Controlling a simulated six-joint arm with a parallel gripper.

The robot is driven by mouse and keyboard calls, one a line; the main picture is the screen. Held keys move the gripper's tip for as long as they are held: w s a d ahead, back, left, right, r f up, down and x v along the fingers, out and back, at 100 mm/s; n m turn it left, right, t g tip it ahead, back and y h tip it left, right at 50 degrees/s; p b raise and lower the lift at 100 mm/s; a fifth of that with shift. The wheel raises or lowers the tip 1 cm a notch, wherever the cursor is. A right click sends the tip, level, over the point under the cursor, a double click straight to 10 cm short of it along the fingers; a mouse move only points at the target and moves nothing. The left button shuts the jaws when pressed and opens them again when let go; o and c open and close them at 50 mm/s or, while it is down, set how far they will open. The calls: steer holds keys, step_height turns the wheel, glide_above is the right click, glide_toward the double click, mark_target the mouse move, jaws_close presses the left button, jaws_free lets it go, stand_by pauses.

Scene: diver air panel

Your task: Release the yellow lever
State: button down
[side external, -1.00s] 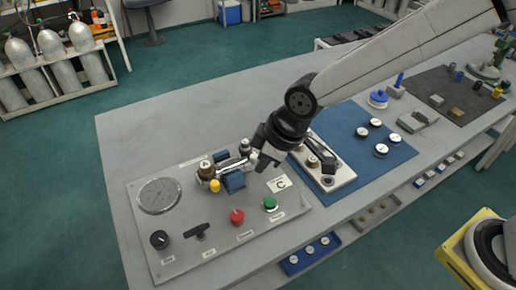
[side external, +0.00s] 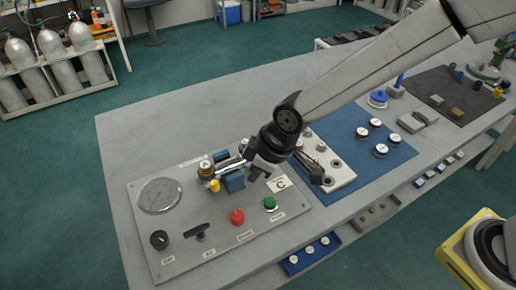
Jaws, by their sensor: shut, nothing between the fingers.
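The grey air panel (side external: 200,228) lies on the bench at the lower left. The yellow lever (side external: 214,186) is a small yellow piece near the panel's upper middle, beside the brown-topped knob marked A (side external: 206,170) and a blue block (side external: 233,181). My gripper (side external: 256,172) is shut and empty over the right part of the panel, to the right of the blue block and apart from the yellow lever. My gripper and wrist hide part of the panel's upper right.
The panel also carries a round gauge (side external: 159,195), a black knob (side external: 159,240), a black handle (side external: 197,231), a red button (side external: 237,217) and a green button (side external: 270,204). A blue mat (side external: 388,165) with several round pieces lies to the right.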

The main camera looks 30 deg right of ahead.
mark_target(213, 183)
steer(key=w+a+f, duration=0.4)
steer(key=f, duration=0.2)
steer(key=shift+w+a, duration=0.25)
steer(key=shift+a, duration=0.05)
stand_by(0.3)
steer(key=shift+s+a+m+h, duration=0.15)
steer(key=shift+a+m+h, duration=0.25)
steer(key=shift+a+m, duration=0.65)
stand_by(1.4)
steer(key=a+m+h, duration=0.1)
steer(key=m, duration=0.2)
steer(key=w+a+m+h, duration=0.1)
steer(key=a+m, duration=0.1)
steer(key=m, duration=0.1)
steer(key=w+a+m+t+h, duration=0.1)
steer(key=a+m, duration=0.1)
steer(key=m, duration=0.1)
steer(key=shift+a+m, duration=0.15)
steer(key=shift+m, duration=0.1)
stand_by(0.9)
